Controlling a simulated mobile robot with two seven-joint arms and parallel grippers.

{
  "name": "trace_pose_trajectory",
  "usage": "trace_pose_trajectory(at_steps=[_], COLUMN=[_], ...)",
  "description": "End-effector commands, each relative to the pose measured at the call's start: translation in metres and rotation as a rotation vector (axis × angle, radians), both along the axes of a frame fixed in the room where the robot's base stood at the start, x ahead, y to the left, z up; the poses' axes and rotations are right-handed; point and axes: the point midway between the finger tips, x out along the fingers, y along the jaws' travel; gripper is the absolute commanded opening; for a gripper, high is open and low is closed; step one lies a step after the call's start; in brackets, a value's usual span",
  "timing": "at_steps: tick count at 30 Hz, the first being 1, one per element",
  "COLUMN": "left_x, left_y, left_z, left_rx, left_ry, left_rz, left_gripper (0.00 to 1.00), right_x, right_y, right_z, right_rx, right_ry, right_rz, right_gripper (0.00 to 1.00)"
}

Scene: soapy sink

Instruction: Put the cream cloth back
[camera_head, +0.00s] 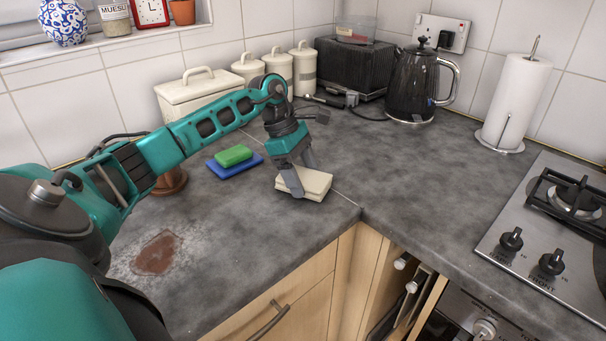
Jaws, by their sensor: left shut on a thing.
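The cream cloth (316,184) is a folded, pale pad on the grey worktop, near the inner corner of the counter's front edge. My left gripper (294,184) points down over it, with its fingers shut on the cloth. The cloth looks to be at or just above the worktop; I cannot tell whether it touches. A blue cloth (237,169) lies flat to the left of the gripper, with a green sponge or cloth (233,155) on top of it. My right gripper is not in view.
A brown stain with whitish residue (157,254) marks the worktop at the lower left. A cream bread bin (190,91), cream canisters (278,69), a black toaster (352,68) and a black kettle (413,85) stand along the back. A paper roll (516,100) and hob (554,230) are right. The middle right worktop is clear.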

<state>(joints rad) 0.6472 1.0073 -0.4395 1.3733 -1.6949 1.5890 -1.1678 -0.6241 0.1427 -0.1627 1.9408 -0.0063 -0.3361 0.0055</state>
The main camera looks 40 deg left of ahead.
Motion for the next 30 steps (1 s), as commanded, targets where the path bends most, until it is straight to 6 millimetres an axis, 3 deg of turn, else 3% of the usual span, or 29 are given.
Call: trace_pose_trajectory(at_steps=[1,2,9,20,30], left_x=[0.0,0.0,0.0,0.0,-0.008], left_y=[0.0,0.0,0.0,0.002,0.027], left_z=[-0.003,-0.002,-0.001,0.006,0.071], left_rx=[0.0,0.0,0.0,0.001,0.0], left_ry=[0.0,0.0,0.0,-0.002,-0.004], left_rz=[0.0,0.0,0.0,0.001,0.002], left_gripper=[0.44,0.76,0.98,0.98,0.98], right_x=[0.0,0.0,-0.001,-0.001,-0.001], right_y=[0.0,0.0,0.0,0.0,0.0], right_z=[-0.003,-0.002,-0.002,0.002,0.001], right_rx=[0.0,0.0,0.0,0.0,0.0], right_ry=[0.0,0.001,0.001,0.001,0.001], right_rz=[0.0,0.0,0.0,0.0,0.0], right_gripper=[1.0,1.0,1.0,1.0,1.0])
